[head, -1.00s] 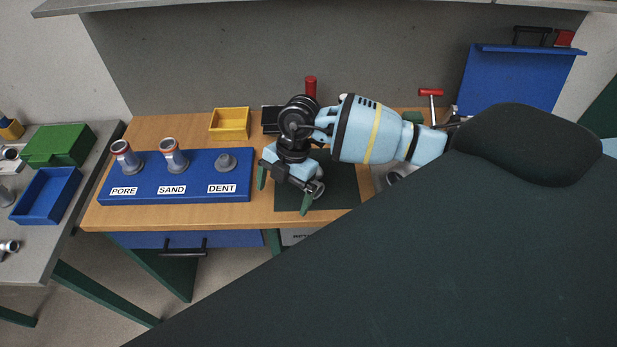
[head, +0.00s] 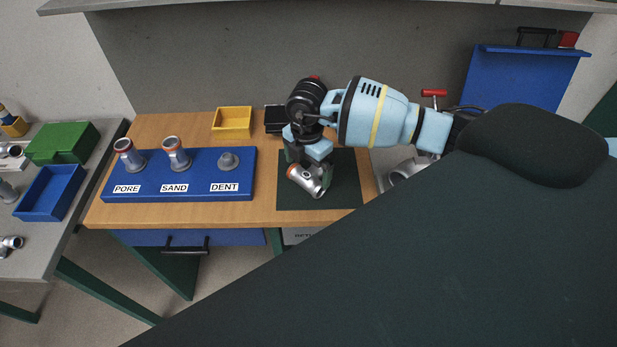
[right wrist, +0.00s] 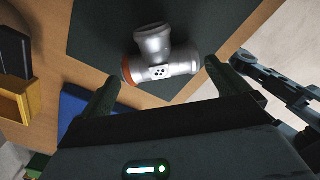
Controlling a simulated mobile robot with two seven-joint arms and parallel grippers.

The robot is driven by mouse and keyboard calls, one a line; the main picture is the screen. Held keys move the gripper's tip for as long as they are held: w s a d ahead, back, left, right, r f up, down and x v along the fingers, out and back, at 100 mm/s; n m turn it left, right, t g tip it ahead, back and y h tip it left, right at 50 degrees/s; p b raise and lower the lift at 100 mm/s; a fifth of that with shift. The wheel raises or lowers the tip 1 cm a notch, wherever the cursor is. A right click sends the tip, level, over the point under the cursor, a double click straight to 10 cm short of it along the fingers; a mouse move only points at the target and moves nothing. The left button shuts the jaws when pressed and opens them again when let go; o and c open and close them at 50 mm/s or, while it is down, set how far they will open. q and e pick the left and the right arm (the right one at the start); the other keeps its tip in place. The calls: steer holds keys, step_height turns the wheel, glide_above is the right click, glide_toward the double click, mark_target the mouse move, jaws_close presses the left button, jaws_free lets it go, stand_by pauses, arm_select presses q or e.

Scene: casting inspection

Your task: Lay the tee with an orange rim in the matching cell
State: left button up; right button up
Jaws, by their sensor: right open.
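A grey metal tee (head: 308,181) with an orange rim lies on a dark mat (head: 341,196). In the right wrist view the tee (right wrist: 160,68) shows its orange rim at the left end and several dark dots on its body. My right gripper (right wrist: 162,83) is open, its fingers to either side of the tee and apart from it; in the head view it is partly hidden above the tee. A blue board (head: 146,190) has places labelled PORE, SAND and DENT.
A yellow bin (head: 232,122) and a black box (head: 274,119) stand behind the board. Another metal fitting (head: 402,172) lies right of the mat. A side bench at left carries a green box (head: 62,143) and a blue tray (head: 50,193).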

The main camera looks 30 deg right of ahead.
mark_target(308, 172)
steer(key=f, duration=0.4)
steer(key=shift+w+d+f, duration=0.1)
steer(key=shift+d+f, duration=0.1)
steer(key=shift+d, duration=0.05)
steer(key=shift+w+r, duration=0.1)
steer(key=c, duration=1.1)
steer(key=shift+r, duration=0.1)
